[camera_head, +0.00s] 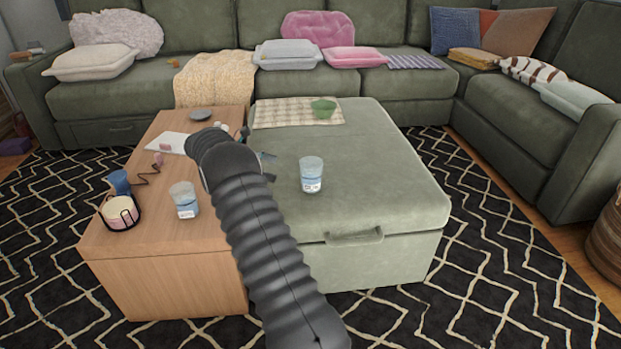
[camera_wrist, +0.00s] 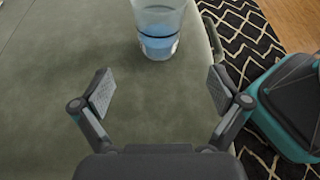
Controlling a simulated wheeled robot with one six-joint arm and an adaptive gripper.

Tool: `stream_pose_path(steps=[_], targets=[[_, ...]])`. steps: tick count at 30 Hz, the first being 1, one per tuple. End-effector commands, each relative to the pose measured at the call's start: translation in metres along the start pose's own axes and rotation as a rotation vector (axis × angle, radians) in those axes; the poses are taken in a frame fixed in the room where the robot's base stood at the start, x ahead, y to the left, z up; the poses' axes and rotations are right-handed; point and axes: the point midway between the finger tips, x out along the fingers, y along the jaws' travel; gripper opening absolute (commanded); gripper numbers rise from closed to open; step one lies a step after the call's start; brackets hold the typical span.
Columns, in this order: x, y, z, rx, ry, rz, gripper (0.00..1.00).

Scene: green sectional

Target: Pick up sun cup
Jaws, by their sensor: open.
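A clear cup with a blue lower part and a white label (camera_head: 312,175) stands upright on the green ottoman (camera_head: 390,180). It also shows at the top of the wrist view (camera_wrist: 160,28), its upper part cut off. A similar cup (camera_head: 184,200) stands on the wooden table section to the left. I cannot make out a sun on either one. My gripper (camera_wrist: 161,90) is open and empty above the ottoman, the ottoman cup just beyond its fingertips and between their lines. In the head view my arm hides most of the gripper.
The wooden top (camera_head: 150,235) also holds a candle in a dark holder (camera_head: 120,212), a blue cup (camera_head: 119,182) and a grey dish (camera_head: 201,114). A green bowl (camera_head: 323,108) sits on a checked cloth (camera_head: 275,113) at the ottoman's back. The ottoman's right side is clear.

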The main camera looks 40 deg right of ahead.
Motion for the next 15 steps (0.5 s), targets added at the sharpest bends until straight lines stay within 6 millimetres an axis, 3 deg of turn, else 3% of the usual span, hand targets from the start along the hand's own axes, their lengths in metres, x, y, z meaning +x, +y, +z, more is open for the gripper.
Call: stream_pose_path(steps=[7,15], targets=[[0.047,-0.001,0.0,0.0,0.002,-0.003,0.98],[0.07,0.0,0.0,0.001,0.002,0.0,0.98]])
